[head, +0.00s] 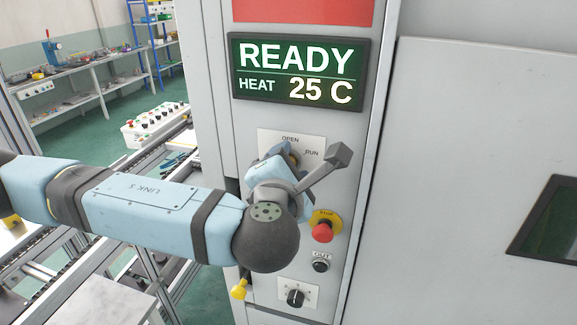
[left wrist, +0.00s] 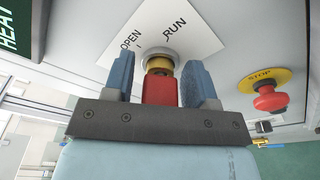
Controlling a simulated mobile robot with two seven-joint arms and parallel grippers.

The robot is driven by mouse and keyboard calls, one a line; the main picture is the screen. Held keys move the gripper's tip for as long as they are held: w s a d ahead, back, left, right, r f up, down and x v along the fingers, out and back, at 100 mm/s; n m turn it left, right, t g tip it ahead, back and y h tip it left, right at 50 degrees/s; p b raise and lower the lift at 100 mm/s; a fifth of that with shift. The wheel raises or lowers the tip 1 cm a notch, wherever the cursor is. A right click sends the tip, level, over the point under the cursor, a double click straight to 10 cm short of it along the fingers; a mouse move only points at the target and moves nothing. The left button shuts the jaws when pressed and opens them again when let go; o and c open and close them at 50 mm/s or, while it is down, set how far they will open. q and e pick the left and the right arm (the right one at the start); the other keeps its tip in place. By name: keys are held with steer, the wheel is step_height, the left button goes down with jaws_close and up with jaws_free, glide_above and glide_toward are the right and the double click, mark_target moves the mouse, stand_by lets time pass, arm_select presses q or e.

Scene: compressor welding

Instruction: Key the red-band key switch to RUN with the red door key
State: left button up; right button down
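The key switch sits on a white plate (head: 315,142) marked OPEN and RUN, on the cabinet front under the display. In the left wrist view the switch's grey collar (left wrist: 158,52) and a yellow ring (left wrist: 159,65) show. A red block, seemingly the red door key (left wrist: 160,90), stands out from it toward my palm. My left gripper (left wrist: 157,75) has its blue fingers on either side of the red key, with a thin gap at the left finger; contact at the right finger is unclear. In the head view my wrist hides the key. My right gripper is not in view.
The display (head: 298,72) reads READY, HEAT 25 C. Just below right of my wrist are a red stop button (head: 322,232), a black button (head: 321,265) and a rotary knob (head: 296,297). A yellow knob (head: 239,289) is below my wrist. A conveyor frame (head: 165,150) lies at left.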

arm_select(q)
steer(key=shift+o, duration=0.6)
steer(key=shift+s, duration=0.1)
steer(key=b+v, duration=0.3)
steer(key=v, duration=1)
steer(key=shift+s+b, duration=0.3)
steer(key=shift+b, duration=0.05)
steer(key=shift+f, duration=0.1)
stand_by(0.5)
